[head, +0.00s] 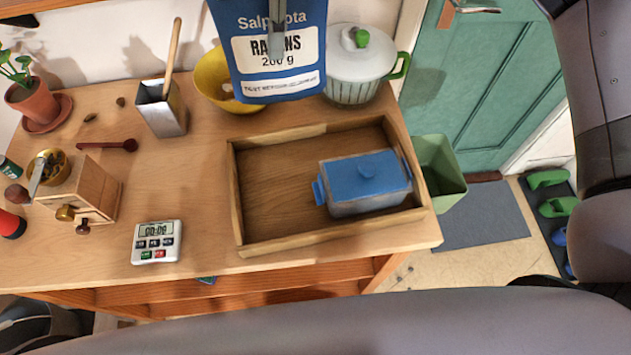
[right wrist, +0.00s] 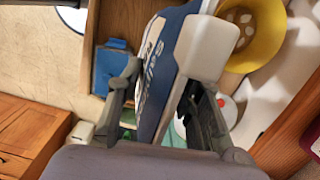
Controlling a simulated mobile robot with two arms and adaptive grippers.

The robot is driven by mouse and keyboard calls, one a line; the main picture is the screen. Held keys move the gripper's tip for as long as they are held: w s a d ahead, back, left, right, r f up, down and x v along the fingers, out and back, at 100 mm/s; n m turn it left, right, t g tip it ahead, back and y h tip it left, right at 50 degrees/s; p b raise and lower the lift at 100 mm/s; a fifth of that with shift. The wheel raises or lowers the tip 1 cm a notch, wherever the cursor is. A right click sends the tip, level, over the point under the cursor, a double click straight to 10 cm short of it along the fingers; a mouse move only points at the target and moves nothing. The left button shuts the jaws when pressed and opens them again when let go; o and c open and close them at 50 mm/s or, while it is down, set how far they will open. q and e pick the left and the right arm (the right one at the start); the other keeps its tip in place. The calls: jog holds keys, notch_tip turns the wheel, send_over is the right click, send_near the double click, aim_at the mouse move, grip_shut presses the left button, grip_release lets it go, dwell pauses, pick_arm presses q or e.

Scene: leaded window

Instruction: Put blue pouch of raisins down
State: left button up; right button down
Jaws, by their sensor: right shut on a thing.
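The blue pouch of raisins (head: 255,62) hangs upright at the top of the head view, its white label facing me. My right gripper (head: 277,38) is shut on it, with a grey finger across its front. In the right wrist view the pouch (right wrist: 152,75) is seen edge-on between the two fingers (right wrist: 165,92). The pouch appears held above the back of the wooden counter (head: 195,215), in front of the yellow bowl (head: 211,75) and the white lidded pot (head: 360,68). The pouch's top is cut off. My left gripper does not show clearly.
A wooden tray (head: 240,215) holds a blue-lidded container (head: 365,178) at its right; its left part is bare. A timer (head: 156,242), coffee grinder (head: 88,190), metal holder (head: 161,108) and potted plant (head: 35,102) stand left. A green bin (head: 440,170) is beyond the right edge.

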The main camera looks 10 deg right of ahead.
jog(key=shift+w+a+f, duration=0.15)
jog(key=shift+a+f, duration=0.05)
jog(key=shift+f, duration=0.4)
pick_arm(q)
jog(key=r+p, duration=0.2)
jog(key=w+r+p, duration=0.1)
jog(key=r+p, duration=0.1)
jog(key=p, duration=0.1)
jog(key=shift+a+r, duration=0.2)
pick_arm(e)
notch_tip(320, 180, down, 20)
jog(key=shift+w, duration=0.15)
jog(key=c, duration=1.1)
grip_release()
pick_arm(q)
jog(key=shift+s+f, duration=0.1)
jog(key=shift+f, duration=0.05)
pick_arm(e)
jog(key=shift+r, duration=0.1)
